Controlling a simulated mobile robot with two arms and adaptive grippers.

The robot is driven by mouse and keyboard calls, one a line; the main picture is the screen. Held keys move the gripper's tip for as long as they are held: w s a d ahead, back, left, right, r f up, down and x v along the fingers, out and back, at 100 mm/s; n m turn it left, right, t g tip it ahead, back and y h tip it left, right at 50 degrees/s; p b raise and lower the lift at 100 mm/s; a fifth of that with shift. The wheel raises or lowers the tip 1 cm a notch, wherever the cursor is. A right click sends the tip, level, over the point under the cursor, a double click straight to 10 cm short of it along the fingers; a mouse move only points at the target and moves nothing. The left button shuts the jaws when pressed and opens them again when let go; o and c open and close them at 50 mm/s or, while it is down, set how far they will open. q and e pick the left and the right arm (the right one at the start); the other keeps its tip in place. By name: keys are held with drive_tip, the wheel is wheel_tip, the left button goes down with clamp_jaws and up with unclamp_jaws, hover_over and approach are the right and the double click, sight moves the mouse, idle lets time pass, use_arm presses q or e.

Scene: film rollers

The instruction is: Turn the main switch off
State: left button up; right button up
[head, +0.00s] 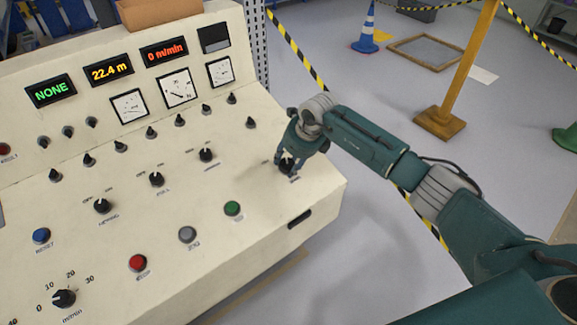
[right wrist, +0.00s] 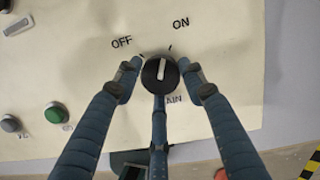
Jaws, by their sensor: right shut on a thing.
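The main switch is a round black knob (right wrist: 160,74) with a white pointer line, on the cream control panel. Its OFF label (right wrist: 122,42) lies up left of it and its ON label (right wrist: 181,24) up right. The pointer stands nearly upright, leaning slightly to the ON side. The label below the knob is partly hidden by a finger. My right gripper (head: 288,160) is shut on the knob, with fingers at its left, right and lower sides. In the head view the knob is mostly hidden by the fingers. My left gripper is not in view.
The panel (head: 95,255) carries other knobs, a green button (head: 232,208), a grey button (head: 187,234) and a red button (head: 138,262). A display (head: 50,91) reads NONE. A yellow post (head: 462,70) stands beyond my right arm.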

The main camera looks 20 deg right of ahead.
drive_tip(key=n+b, duration=0.2)
drive_tip(key=b, duration=0.1)
drive_tip(key=n+b, duration=0.3)
drive_tip(key=n+y+b, duration=0.1)
drive_tip(key=n+b, duration=0.2)
drive_tip(key=shift+w+d+r+g+b, duration=0.1)
drive_tip(key=shift+w+g+b, duration=0.2)
drive_tip(key=shift+g+b, duration=0.1)
drive_tip(key=shift+r+n+b, duration=0.1)
drive_tip(key=shift+n+b, duration=0.65)
drive_tip(key=shift+n, duration=0.45)
drive_tip(key=shift+r+n+g+b, duration=0.1)
drive_tip(key=shift+n+g+b, duration=0.4)
drive_tip(key=shift+n, duration=0.4)
drive_tip(key=o, duration=1)
drive_tip(key=shift+o, duration=0.6)
